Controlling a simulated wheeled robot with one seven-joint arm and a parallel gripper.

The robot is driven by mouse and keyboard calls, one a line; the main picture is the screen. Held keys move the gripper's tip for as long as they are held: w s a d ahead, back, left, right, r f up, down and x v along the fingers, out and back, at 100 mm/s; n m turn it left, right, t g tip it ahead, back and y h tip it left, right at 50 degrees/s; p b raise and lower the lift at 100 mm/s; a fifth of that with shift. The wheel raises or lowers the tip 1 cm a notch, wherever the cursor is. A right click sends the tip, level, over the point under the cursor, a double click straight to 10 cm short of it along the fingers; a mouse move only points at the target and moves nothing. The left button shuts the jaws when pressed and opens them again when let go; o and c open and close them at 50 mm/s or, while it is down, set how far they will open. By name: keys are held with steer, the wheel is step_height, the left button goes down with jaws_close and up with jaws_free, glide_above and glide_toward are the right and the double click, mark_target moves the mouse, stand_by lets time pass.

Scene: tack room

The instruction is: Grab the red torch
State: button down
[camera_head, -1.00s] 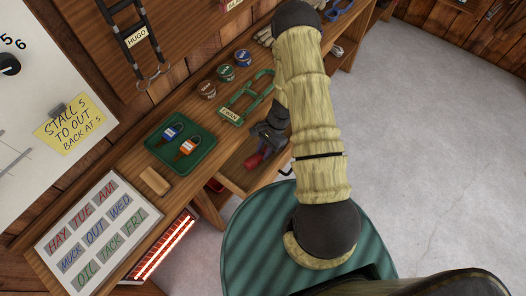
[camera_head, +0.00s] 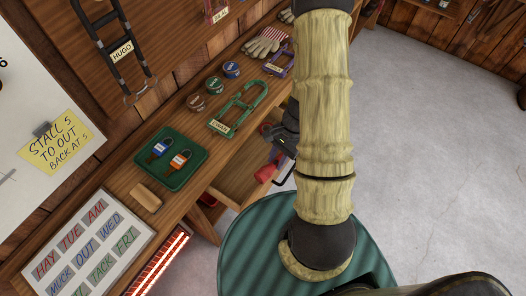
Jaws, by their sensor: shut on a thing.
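The red torch (camera_head: 265,173) shows as a short red end in the camera_head view, at the open drawer below the bench edge. My gripper (camera_head: 276,152) is dark and comes down beside my arm, right at the torch. It is shut on the red torch. The fingertips and most of the torch are hidden behind the gripper and arm, so I cannot tell whether the torch is clear of the drawer floor.
The open wooden drawer (camera_head: 233,187) juts out under the bench. On the bench are a green tray (camera_head: 190,150) with two padlock-like tags, a green halter (camera_head: 240,107), round tins (camera_head: 231,69), gloves (camera_head: 264,43) and a wooden block (camera_head: 146,197). The grey floor at right is clear.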

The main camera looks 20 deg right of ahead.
steer(key=s+d+b, duration=0.1)
steer(key=s+d, duration=0.5)
steer(key=s, duration=0.3)
steer(key=shift+d+b, duration=0.3)
